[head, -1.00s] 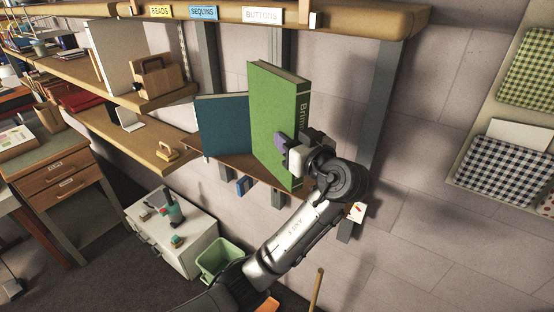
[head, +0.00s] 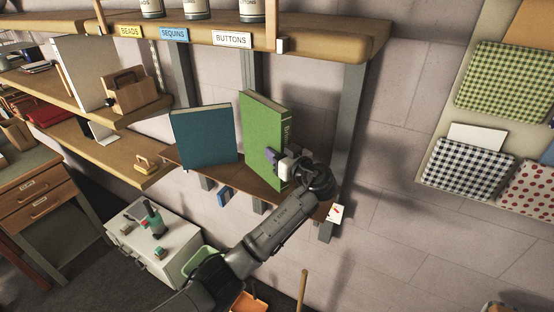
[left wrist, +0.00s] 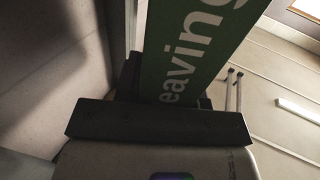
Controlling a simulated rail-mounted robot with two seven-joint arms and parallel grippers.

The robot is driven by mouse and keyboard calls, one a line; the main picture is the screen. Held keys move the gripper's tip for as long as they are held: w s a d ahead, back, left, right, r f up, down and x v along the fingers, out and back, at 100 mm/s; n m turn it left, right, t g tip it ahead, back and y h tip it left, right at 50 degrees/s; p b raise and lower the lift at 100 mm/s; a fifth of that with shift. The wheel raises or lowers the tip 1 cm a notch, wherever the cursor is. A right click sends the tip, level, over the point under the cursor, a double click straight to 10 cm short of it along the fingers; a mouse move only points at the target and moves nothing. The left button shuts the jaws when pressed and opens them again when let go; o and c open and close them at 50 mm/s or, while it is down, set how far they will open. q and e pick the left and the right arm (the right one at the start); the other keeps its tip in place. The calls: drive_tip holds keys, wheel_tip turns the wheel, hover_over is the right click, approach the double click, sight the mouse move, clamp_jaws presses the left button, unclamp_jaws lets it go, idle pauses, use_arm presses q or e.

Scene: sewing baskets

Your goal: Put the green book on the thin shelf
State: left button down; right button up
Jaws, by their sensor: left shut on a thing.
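The green book (head: 262,130) stands upright, slightly tilted, at the thin brown shelf (head: 240,180) under the label shelf. Its lower end is at the shelf board; I cannot tell whether it rests on it. My left gripper (head: 284,163) is shut on the green book at its spine side. In the left wrist view the book's green spine (left wrist: 190,50) with white lettering stands between the dark fingers (left wrist: 165,90). A blue-teal book (head: 204,137) leans on the same shelf, left of the green book. My right gripper is not in view.
Above is a thick wooden shelf (head: 330,40) with labels and jars. Left are wooden shelves with a small wooden box (head: 130,92). A white cabinet (head: 160,250) stands below left. Fabric pockets (head: 470,165) hang at right. The shelf's right end is bare behind my gripper.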

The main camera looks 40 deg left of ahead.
use_arm(q)
drive_tip(key=shift+f+p, duration=0.6)
drive_tip(key=shift+f, duration=0.9)
drive_tip(key=shift+f+b, duration=0.15)
drive_tip(key=shift+b, duration=0.15)
drive_tip(key=c, duration=0.7)
unclamp_jaws()
drive_tip(key=shift+f, duration=0.1)
